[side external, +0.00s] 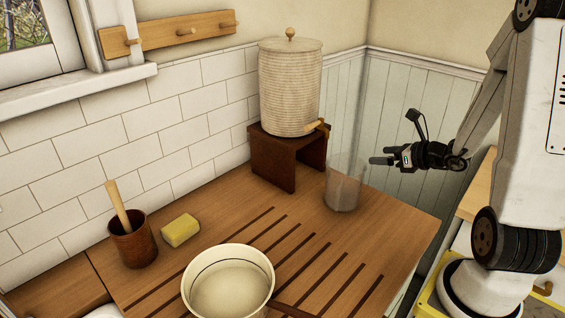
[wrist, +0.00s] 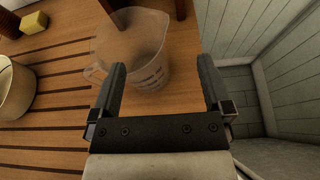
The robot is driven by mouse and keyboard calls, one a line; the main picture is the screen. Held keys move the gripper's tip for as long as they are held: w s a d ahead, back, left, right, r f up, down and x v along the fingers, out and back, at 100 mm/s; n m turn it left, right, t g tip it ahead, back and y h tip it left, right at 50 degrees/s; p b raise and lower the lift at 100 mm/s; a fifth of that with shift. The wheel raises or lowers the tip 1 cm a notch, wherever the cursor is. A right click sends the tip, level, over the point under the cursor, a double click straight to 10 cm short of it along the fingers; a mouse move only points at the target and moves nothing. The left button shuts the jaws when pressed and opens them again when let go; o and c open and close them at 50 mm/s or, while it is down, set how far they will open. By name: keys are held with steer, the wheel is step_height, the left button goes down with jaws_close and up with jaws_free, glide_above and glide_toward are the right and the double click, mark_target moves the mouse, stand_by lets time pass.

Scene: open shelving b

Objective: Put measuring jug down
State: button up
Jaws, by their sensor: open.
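The clear measuring jug (side external: 344,184) stands upright on the wooden counter, in front of the dispenser's stand and below its tap. In the wrist view the jug (wrist: 141,42) shows from above at the upper middle, with its handle toward the left finger and printed marks on its side. My gripper (side external: 379,160) is open and empty, to the right of the jug in the side view. In the wrist view the two fingers (wrist: 162,75) are apart. The left finger overlaps the jug in the picture; I cannot tell whether it touches.
A ribbed dispenser (side external: 290,88) with a tap sits on a dark wooden stand (side external: 273,160). A cream pan (side external: 228,285), a yellow sponge (side external: 181,231) and a brown cup (side external: 132,243) with a wooden handle stand on the grooved counter (side external: 400,222). A panelled wall is behind my gripper.

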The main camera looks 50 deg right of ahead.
steer(key=shift+r, duration=2.65)
steer(key=w+a+m+g+y, duration=0.1)
steer(key=a+m+g, duration=0.4)
steer(key=m, duration=0.9)
steer(key=w+a+m+g+y, duration=0.15)
steer(key=a+m+g, duration=0.35)
steer(key=m, duration=0.9)
step_height(320, 180, down, 7)
steer(key=shift+w+f+m, duration=0.15)
steer(key=shift+w+m, duration=0.15)
steer(key=shift+w, duration=0.1)
